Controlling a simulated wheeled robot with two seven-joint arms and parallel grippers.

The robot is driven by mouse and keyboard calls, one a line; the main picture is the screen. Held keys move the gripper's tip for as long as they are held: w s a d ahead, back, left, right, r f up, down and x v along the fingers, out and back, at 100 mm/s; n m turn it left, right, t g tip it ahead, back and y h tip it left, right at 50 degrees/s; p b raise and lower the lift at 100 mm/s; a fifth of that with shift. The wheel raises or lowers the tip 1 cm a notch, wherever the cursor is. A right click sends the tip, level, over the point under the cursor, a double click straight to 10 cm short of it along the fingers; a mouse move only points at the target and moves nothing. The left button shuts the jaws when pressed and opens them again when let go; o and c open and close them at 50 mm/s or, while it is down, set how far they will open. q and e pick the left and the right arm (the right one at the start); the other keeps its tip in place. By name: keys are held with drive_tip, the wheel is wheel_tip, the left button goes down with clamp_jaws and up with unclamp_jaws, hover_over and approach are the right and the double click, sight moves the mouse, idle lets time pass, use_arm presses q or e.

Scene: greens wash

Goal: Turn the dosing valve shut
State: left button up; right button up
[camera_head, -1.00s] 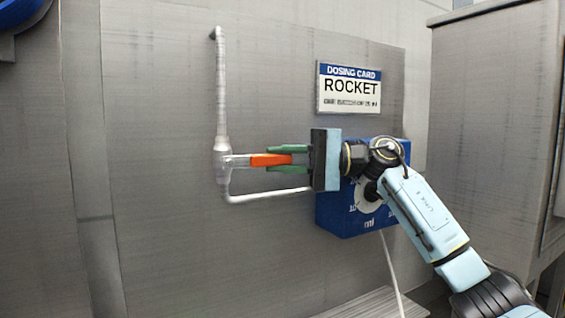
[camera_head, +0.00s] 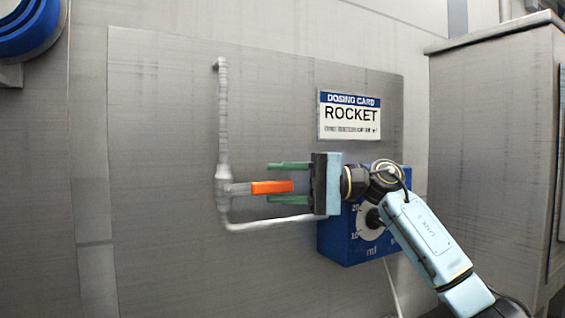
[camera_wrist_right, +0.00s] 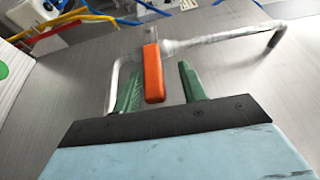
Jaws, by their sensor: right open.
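The dosing valve has an orange lever (camera_head: 272,187) on a pale stem from a valve body (camera_head: 223,188) in the white pipe (camera_head: 222,110). The lever lies level, pointing right, across the upright pipe run. My right gripper (camera_head: 268,183) is open, with one green finger above the lever and one below, apart from it. In the right wrist view the lever (camera_wrist_right: 153,75) sits between the spread green fingers (camera_wrist_right: 160,78), nearer the left one. My left gripper is not in view.
A blue dosing box (camera_head: 340,243) with a dial is on the wall behind my right wrist, partly hidden. A dosing card (camera_head: 349,115) reading ROCKET hangs above it. A grey cabinet (camera_head: 490,150) stands at the right. The wall left of the pipe is clear.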

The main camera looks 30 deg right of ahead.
wheel_tip(320, 180, up, 9)
drive_tip(key=shift+r+p, duration=0.15)
drive_tip(key=shift+p, duration=1)
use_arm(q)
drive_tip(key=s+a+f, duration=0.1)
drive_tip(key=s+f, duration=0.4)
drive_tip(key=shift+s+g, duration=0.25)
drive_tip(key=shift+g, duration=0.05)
